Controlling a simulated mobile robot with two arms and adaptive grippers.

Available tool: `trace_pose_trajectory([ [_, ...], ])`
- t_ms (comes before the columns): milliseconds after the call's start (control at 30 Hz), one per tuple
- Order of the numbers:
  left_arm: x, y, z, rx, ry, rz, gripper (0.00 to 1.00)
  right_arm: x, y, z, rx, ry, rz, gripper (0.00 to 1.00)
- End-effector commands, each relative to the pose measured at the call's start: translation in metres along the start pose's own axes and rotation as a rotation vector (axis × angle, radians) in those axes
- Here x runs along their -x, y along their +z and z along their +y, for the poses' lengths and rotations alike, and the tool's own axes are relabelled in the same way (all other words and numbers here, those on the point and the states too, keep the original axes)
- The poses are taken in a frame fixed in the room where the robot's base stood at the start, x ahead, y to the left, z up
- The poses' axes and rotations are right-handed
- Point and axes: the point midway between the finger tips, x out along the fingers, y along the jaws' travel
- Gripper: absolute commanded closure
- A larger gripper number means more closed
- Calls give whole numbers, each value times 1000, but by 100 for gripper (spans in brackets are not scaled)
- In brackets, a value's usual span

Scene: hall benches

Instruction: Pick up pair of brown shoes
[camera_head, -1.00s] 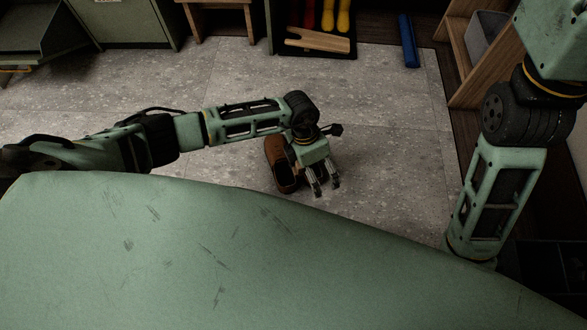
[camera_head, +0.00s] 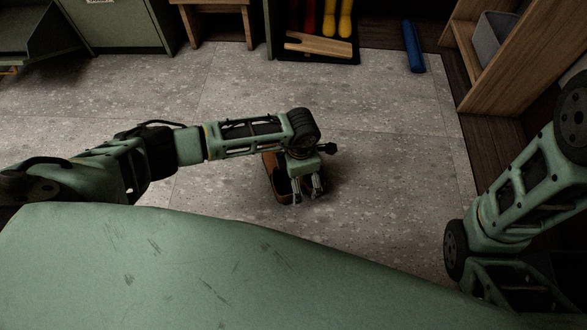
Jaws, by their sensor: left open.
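A brown shoe (camera_head: 282,190) stands on the grey tiled floor, with its dark opening facing up. My left gripper (camera_head: 308,197) points down over the right part of the shoes and is open. My left arm and gripper hide much of them, so I cannot clearly make out the second shoe. I cannot tell whether the fingers touch a shoe. My right arm comes in at the right edge, and its gripper is not in view.
A wooden shelf with a grey bin (camera_head: 494,38) stands at the upper right. A blue roll (camera_head: 414,48) lies near it. Red and yellow boots (camera_head: 345,18) stand on a dark mat at the back, near a wooden board (camera_head: 319,45). The floor around the shoes is clear.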

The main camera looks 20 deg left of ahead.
Motion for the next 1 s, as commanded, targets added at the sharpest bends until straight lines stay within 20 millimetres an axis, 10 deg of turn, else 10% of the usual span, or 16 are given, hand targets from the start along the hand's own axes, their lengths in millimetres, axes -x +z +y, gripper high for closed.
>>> trace_pose_trajectory([
  [400, -15, 0, 0, 0, -1, 0, 0, 3, -7, -3, 2, -6, 13, 83],
  [1000, -15, 0, 0, 0, -1, 0, 52, 3, -7, -3, 2, -6, 14, 83],
])
